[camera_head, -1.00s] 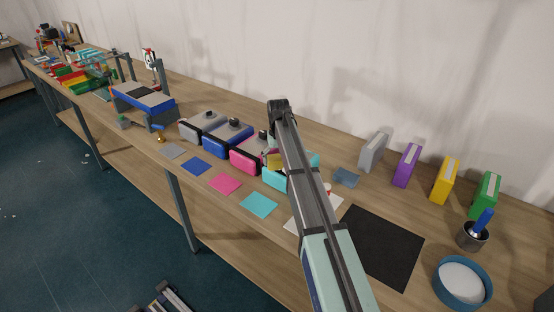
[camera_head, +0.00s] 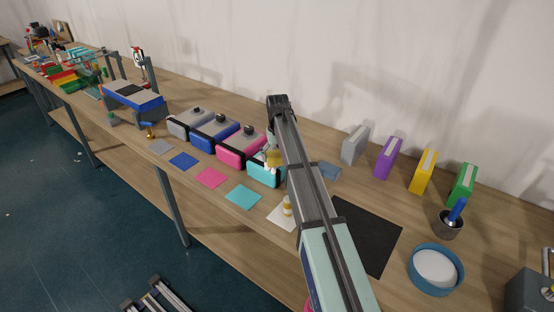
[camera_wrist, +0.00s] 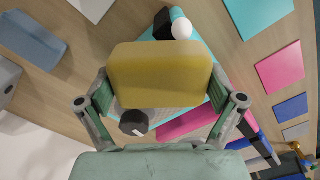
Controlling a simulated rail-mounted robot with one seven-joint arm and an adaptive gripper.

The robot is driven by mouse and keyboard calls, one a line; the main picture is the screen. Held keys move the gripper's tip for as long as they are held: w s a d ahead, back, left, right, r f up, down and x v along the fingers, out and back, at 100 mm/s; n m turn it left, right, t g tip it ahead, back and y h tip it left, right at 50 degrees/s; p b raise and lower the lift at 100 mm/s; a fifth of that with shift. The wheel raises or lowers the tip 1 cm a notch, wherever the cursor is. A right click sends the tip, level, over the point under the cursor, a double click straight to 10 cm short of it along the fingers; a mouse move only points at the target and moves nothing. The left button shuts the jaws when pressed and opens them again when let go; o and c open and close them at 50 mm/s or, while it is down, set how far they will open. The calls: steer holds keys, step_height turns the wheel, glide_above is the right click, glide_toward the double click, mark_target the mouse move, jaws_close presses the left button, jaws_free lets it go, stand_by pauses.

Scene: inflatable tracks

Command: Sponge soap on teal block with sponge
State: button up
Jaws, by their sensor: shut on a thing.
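The yellow sponge (camera_wrist: 160,74) is held between the fingers of my gripper (camera_wrist: 160,108), which is shut on it, in the wrist view. The teal block (camera_wrist: 212,58) lies beyond and under the sponge, partly hidden by it. In the head view the teal block (camera_head: 262,173) stands at the right end of the row of blocks, and my arm hides part of it. A bit of the sponge (camera_head: 273,157) shows just above the block beside my arm. I cannot tell whether the sponge touches the block. No soap is clearly visible on the block.
Pink (camera_head: 236,152) and blue (camera_head: 213,134) blocks stand left of the teal one. Flat coloured squares, such as the teal square (camera_head: 243,197), lie in front. A black mat (camera_head: 375,235), a blue-rimmed bowl (camera_head: 436,269) and upright coloured boxes stand to the right.

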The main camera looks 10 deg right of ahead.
steer(key=shift+r+p, duration=1.4)
steer(key=shift+r, duration=1.5)
steer(key=shift+f, duration=0.1)
